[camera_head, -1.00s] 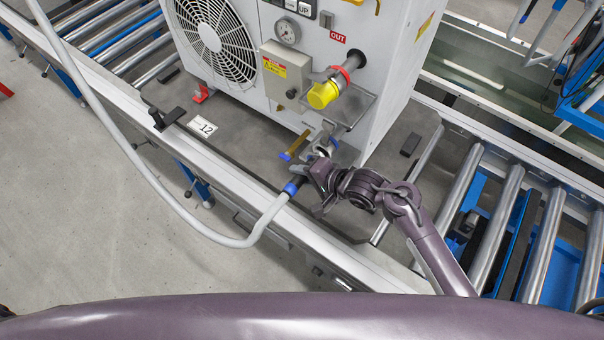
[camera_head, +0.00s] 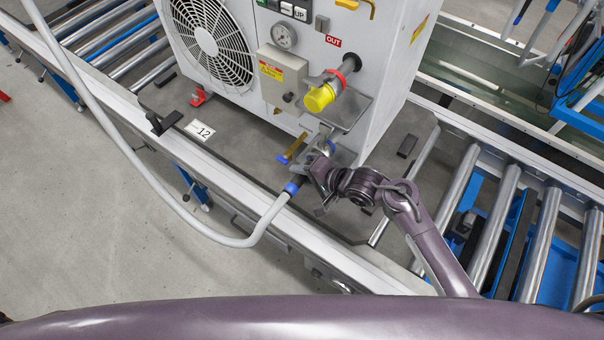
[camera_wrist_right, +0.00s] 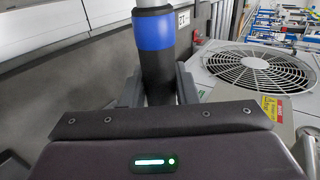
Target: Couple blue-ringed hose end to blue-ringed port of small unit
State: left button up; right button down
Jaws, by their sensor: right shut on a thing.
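The grey hose has a blue ring (camera_head: 292,188) behind its black end piece. My right gripper (camera_head: 314,174) is shut on the hose end, just below the front corner of the white unit (camera_head: 385,95). The wrist view shows the dark end piece between the two fingers (camera_wrist_right: 158,90), with the blue ring (camera_wrist_right: 154,36) above them. A blue-ringed port (camera_head: 328,147) sits low on the unit, close to the gripper. The gripper partly hides the port and the hose tip, so I cannot tell whether they touch. My left gripper is not in view.
A red-ringed outlet (camera_head: 351,62) with a yellow cap (camera_head: 319,98) juts out above the port. A valve handle (camera_head: 293,150) with a blue tip is to the left. The hose (camera_head: 150,172) loops over the conveyor's rail. Rollers (camera_head: 494,225) lie to the right.

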jog(key=shift+w+d+r, duration=0.1)
jog(key=shift+w+d, duration=0.25)
jog(key=shift+w, duration=0.2)
dwell(0.5)
dwell(0.4)
jog(key=c, duration=1.2)
grip_release()
jog(key=shift+o, duration=0.7)
jog(key=shift+s, duration=0.1)
jog(key=shift+d, duration=0.1)
jog(key=v, duration=0.7)
jog(key=shift+s+d, duration=0.2)
